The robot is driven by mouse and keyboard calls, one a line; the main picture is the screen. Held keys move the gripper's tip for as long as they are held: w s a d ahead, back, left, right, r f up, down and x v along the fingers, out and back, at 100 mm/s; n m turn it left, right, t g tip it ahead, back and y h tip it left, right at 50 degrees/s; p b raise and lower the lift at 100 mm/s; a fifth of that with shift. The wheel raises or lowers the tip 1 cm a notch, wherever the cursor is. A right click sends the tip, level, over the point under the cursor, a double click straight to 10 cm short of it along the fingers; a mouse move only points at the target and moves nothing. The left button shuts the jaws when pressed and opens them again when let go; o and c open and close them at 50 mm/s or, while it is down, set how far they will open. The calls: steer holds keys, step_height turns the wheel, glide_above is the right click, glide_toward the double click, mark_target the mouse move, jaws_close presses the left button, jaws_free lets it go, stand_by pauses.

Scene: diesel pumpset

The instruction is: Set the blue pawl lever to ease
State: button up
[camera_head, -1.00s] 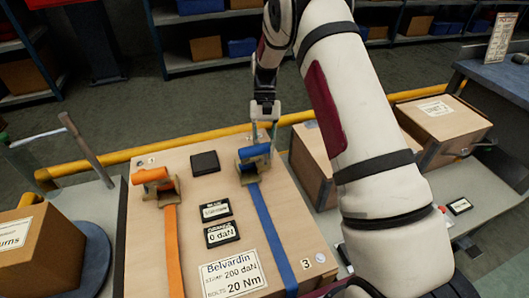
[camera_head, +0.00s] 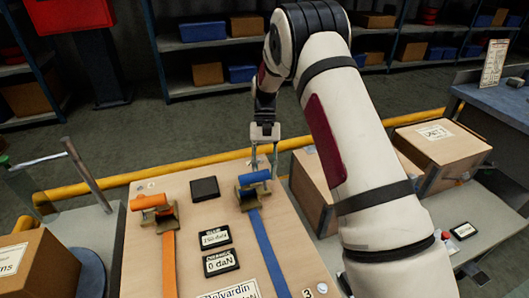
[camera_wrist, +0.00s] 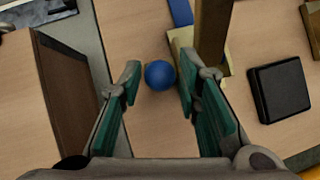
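The blue-handled ratchet (camera_head: 254,178) is at the far right of the wooden board, on a blue strap (camera_head: 268,250). My gripper (camera_head: 264,167) points down at this ratchet. In the wrist view, a round blue knob (camera_wrist: 160,75), apparently the blue pawl lever's end, is between the tips of my gripper (camera_wrist: 161,88). The green-padded fingers are apart, with gaps visible on both sides of the knob. The lever's shaft and its setting cannot be made out.
An orange-handled ratchet (camera_head: 149,201) is at the left of the board. A black square block (camera_head: 204,188) lies between the ratchets. Two small displays (camera_head: 220,262) are nearer me. A yellow rail (camera_head: 105,181) runs behind, and cardboard boxes (camera_head: 440,143) stand to the right.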

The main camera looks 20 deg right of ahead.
steer(key=v, duration=1)
steer(key=shift+w+r, duration=0.25)
steer(key=shift+r, duration=0.05)
steer(key=shift+d, duration=0.1)
steer(key=s+a+r+n+t+h, duration=0.15)
steer(key=s+r+t, duration=0.25)
steer(key=s+r, duration=1.5)
steer(key=s+f+n+t, duration=0.1)
steer(key=s+f+t, duration=0.15)
steer(key=s, duration=0.85)
steer(key=s+f+t, duration=0.1)
steer(key=s+f, duration=0.3)
steer(key=s, duration=0.8)
step_height(320, 180, up, 16)
steer(key=t+p, duration=0.3)
steer(key=p, duration=1.1)
steer(key=shift+a+h, duration=0.2)
steer(key=shift+h, duration=0.15)
